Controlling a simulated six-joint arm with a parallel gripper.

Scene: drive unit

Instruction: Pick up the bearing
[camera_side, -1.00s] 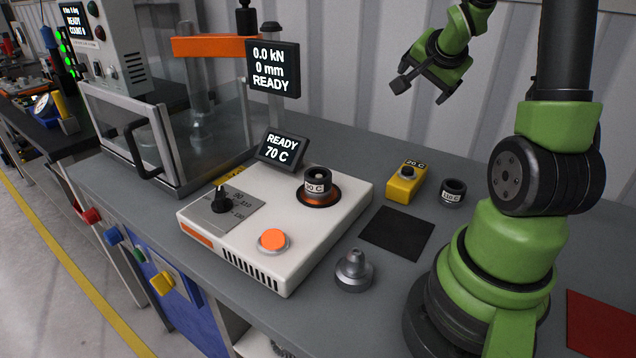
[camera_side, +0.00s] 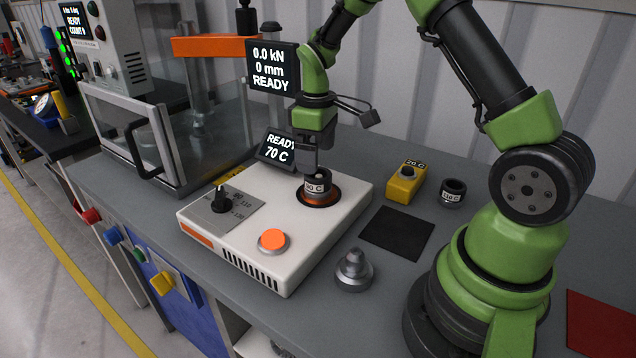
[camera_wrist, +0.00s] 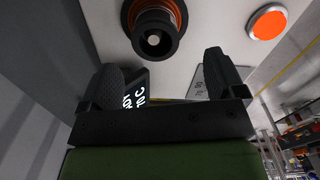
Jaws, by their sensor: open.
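In the wrist view my gripper (camera_wrist: 163,78) is open, fingers wide apart and empty. The bearing lies beyond the fingertips, not between them.
A heater display (camera_side: 281,150) reading "READY 70 C" stands close behind my gripper. A yellow device (camera_side: 405,187), a second dark ring (camera_side: 453,191), a black mat (camera_side: 397,233) and a grey stepped metal part (camera_side: 353,270) are to the right. A press screen (camera_side: 272,68) is at the left.

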